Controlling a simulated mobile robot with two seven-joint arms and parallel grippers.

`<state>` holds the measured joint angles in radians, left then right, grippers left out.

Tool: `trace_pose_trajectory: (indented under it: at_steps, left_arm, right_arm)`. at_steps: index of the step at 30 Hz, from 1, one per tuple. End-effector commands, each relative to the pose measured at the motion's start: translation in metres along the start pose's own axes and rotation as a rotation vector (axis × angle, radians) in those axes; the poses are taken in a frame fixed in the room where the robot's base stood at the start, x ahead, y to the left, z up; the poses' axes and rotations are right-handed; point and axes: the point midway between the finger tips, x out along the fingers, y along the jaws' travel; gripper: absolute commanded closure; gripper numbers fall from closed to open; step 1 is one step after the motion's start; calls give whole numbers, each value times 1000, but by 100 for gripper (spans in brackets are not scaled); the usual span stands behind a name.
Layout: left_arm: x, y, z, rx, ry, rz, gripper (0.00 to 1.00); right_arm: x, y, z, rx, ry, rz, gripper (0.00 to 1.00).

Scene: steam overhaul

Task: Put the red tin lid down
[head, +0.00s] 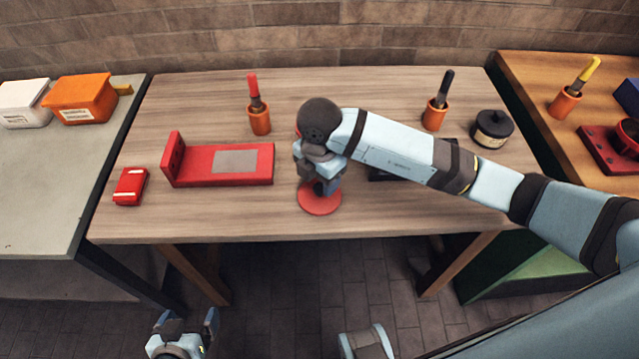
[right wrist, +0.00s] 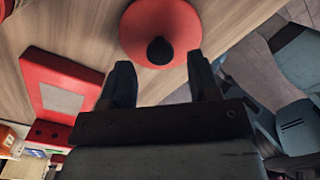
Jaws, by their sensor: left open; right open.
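The red tin lid (head: 320,204) lies flat on the wooden table near its front edge, red disc with a black knob. It also shows in the right wrist view (right wrist: 140,32), with its knob (right wrist: 160,51) pointing toward the camera. My right gripper (head: 323,188) is over the lid. In the right wrist view its two fingers (right wrist: 162,78) are apart, with nothing between them, and the knob is just beyond the tips. My left gripper (head: 187,325) is open and empty, low in front of the table.
A red bracket-shaped fixture (head: 222,165) with a grey plate stands left of the lid, beside a small red block (head: 131,186). Orange cups (head: 259,120) (head: 434,116) and a black tin (head: 493,129) stand at the back. A dark flat object (head: 384,174) is partly hidden by my right arm.

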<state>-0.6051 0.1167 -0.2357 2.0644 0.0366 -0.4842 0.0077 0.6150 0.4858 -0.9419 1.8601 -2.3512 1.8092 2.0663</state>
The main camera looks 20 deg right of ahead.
Motion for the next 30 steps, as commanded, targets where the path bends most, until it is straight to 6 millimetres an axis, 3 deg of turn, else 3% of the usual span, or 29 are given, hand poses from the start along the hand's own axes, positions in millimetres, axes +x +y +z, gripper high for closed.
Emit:
trace_pose_trajectory:
  at_steps: [6, 12, 18, 30]
  left_arm:
    - [0, 1, 0, -8, -5, 0, 11]
    - [0, 0, 3, -6, -12, -1, 11]
    - [-1, -2, 3, 1, -13, -2, 11]
    - [-2, -4, 1, 7, -8, -2, 11]
  right_arm:
    - [-51, 1, 0, -1, -1, 5, 44]
    - [-80, 0, 0, -1, 0, 2, 44]
    - [-89, 0, 0, 1, 0, 0, 44]
    - [-89, 0, 0, 1, 1, 0, 44]
